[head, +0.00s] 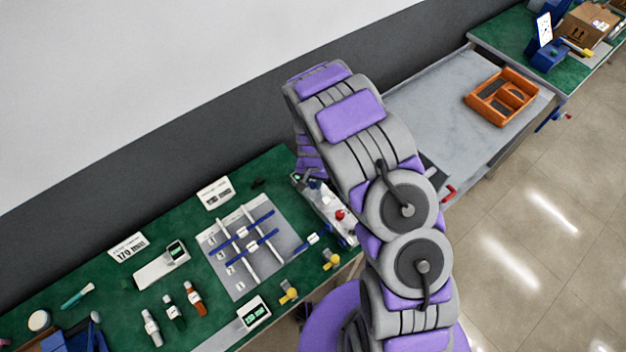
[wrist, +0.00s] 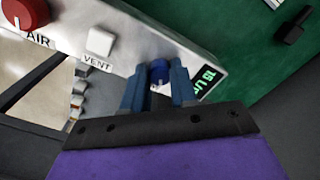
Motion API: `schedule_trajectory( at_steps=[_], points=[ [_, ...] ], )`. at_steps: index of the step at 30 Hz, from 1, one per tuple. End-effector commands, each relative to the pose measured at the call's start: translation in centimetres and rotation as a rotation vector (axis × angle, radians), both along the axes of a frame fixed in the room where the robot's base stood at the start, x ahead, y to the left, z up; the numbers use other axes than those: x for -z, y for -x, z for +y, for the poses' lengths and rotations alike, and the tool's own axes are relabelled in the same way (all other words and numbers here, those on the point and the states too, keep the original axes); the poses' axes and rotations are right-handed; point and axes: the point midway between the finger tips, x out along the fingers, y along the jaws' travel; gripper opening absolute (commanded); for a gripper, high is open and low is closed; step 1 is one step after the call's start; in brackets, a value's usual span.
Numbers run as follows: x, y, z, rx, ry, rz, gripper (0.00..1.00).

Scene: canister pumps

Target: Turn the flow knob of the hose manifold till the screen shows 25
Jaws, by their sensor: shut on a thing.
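The hose manifold (wrist: 125,55) is a pale metal panel crossing the wrist view; in the head view it shows as a pale box (head: 326,207) beside my arm at the green bench's right end. The blue flow knob (wrist: 158,74) stands between the fingertips of my gripper (wrist: 157,88), which is shut on it. The small dark screen (wrist: 207,80) is right of the knob, with tilted green characters that seem to begin with 18; my right finger covers part of it. My gripper is hidden behind my arm in the head view.
A red knob (wrist: 22,12) labelled AIR and a white button (wrist: 100,41) labelled VENT sit left of the flow knob. On the green bench stand a grey rack (head: 250,287) with blue and white bars, and several bottles. An orange tray (head: 548,98) lies on the grey table.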

Motion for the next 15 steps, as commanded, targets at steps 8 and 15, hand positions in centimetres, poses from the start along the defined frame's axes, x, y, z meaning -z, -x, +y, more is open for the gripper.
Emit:
schedule_trajectory(
  at_steps=[8, 15],
  points=[
    [-0.19, -0.42, 0.1, 0.013, -0.002, -0.012, 0.0],
    [-0.2, -0.43, 0.1, 0.013, -0.001, -0.013, 0.3]
  ],
)
